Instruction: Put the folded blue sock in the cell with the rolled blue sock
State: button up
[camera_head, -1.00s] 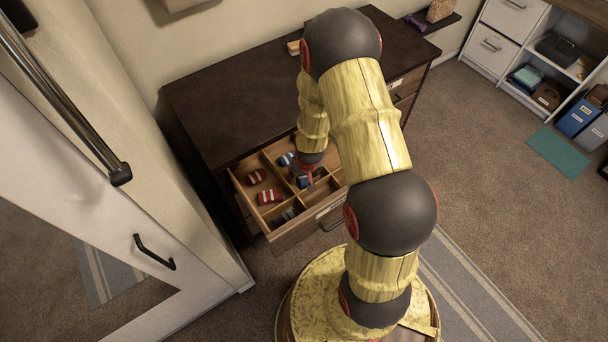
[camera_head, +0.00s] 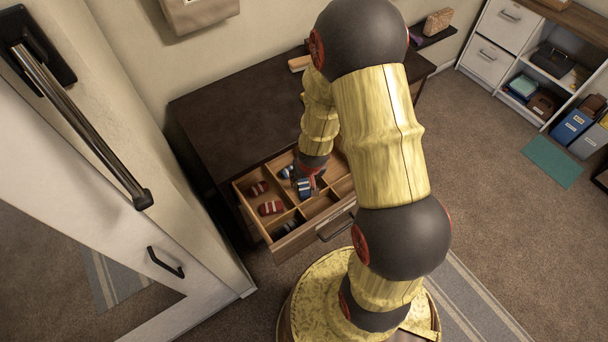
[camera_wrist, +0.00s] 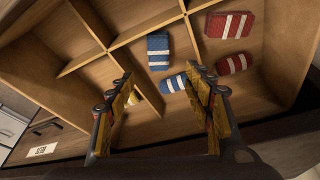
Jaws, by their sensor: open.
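The folded blue sock (camera_wrist: 158,52) has white stripes and lies flat in a drawer cell; it also shows in the head view (camera_head: 304,188). The rolled blue sock (camera_wrist: 172,83), also striped white, lies close beside it and shows in the head view (camera_head: 288,171). Both appear to be in the same cell, with no divider visible between them. My gripper (camera_wrist: 158,74) is open and empty above this cell, its fingers apart. The right finger hides part of the rolled sock's surroundings. In the head view my gripper (camera_head: 314,182) is just beside the folded sock.
A folded red sock (camera_wrist: 230,25) and a rolled red sock (camera_wrist: 233,64) lie in the neighbouring cell, past a wooden divider. A dark item (camera_head: 285,228) lies in a front cell. The open drawer (camera_head: 290,246) projects from the dark dresser (camera_head: 215,125), whose top is mostly clear.

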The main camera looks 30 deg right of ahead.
jog(key=a+r+n+t+y, duration=0.1)
jog(key=a+r, duration=0.3)
jog(key=r, duration=0.8)
jog(key=a+r+n+t, duration=0.1)
jog(key=a+r, duration=0.4)
jog(key=r, duration=0.7)
jog(key=s+a+r+n, duration=0.1)
jog(key=s+a+r, duration=0.1)
jog(key=s+r, duration=0.5)
jog(key=s+a+r+n, duration=0.1)
jog(key=s+r, duration=0.6)
jog(key=s, duration=0.1)
jog(key=shift+s+a+r, duration=0.15)
jog(key=shift+s+a, duration=0.2)
